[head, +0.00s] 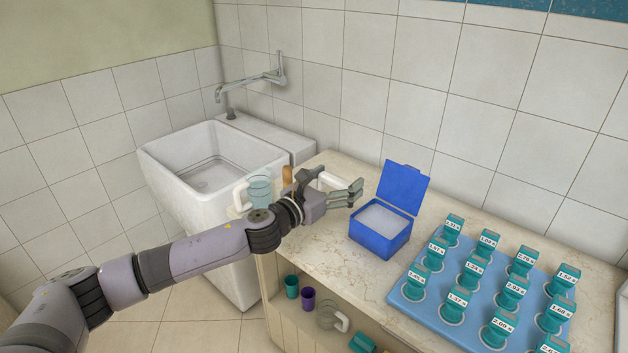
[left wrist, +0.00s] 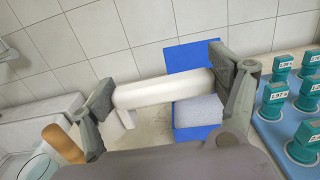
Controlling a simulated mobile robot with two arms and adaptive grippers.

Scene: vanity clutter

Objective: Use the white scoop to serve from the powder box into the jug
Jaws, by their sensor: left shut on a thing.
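The blue powder box (head: 378,240) stands on the counter with its lid up and pale powder inside; it also shows in the left wrist view (left wrist: 190,57). My left gripper (head: 352,193) is shut on the white scoop (head: 328,180), just left of the box. In the left wrist view the scoop (left wrist: 160,92) spans between the two fingers of my left gripper (left wrist: 165,90). The clear bluish jug (head: 261,190) with a white handle stands at the counter's left end, partly behind my arm; its rim shows in the wrist view (left wrist: 38,168). My right gripper is not in view.
A brown handle-like thing (head: 287,175) stands beside the jug. A blue tray (head: 408,313) with several teal-topped labelled items fills the counter's right. A white sink (head: 165,160) is at left. Cups and another clear jug (head: 327,316) sit on a lower shelf.

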